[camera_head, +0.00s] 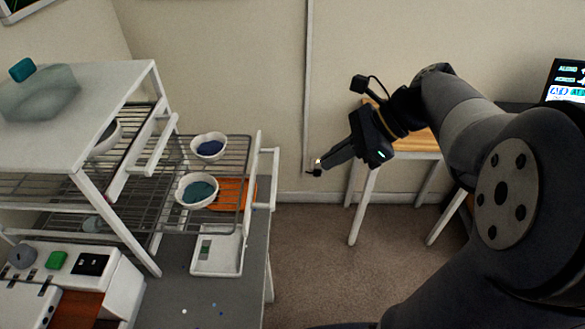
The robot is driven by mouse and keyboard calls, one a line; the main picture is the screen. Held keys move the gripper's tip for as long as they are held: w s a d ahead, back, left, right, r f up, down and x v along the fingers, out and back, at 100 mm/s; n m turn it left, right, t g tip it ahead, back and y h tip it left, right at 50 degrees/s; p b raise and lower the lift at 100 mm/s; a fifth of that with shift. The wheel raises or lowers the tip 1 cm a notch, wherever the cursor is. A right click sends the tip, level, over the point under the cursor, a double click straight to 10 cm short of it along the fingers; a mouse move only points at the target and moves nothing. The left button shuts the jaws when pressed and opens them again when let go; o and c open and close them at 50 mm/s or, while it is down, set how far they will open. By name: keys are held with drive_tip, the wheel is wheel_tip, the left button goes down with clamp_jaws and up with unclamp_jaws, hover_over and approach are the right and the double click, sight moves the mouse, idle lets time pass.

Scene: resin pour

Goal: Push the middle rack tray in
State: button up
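The middle rack tray (223,172) is a wire shelf that sticks out to the right of the white rack frame (118,226). Its white front bar and handle (275,166) are at its right end. A white bowl with dark blue contents (208,146) and a white bowl with teal contents (196,190) stand on it. My gripper (315,168) is in the air to the right of the handle, apart from it, and points left. It is seen from the side, so the gap between its fingers cannot be made out.
An upper wire tray with a white handle (158,146) sits at the rack above. Below the pulled-out tray are an orange item (232,194) and a white scale (217,252) on a grey bench (235,296). A wooden stool (418,141) stands behind my arm. Floor is clear between bench and stool.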

sight(182, 174)
drive_tip(key=x, duration=0.6)
clamp_jaws()
drive_tip(key=shift+w+a+r+p, duration=0.1)
drive_tip(key=shift+a+p, duration=0.1)
drive_tip(key=shift+a, duration=0.7)
drive_tip(key=shift+w+a+r+p, duration=0.1)
drive_tip(key=shift+a+p, duration=0.1)
drive_tip(key=shift+a, duration=0.7)
drive_tip(key=a+p, duration=0.2)
drive_tip(key=a, duration=0.4)
drive_tip(key=w+a+p, duration=0.1)
drive_tip(key=a, duration=0.6)
drive_tip(key=a+p, duration=0.2)
drive_tip(key=a, duration=0.5)
drive_tip(key=shift+w+a+r+p, duration=0.1)
drive_tip(key=shift+w+a+p, duration=0.1)
drive_tip(key=shift+w+p, duration=0.15)
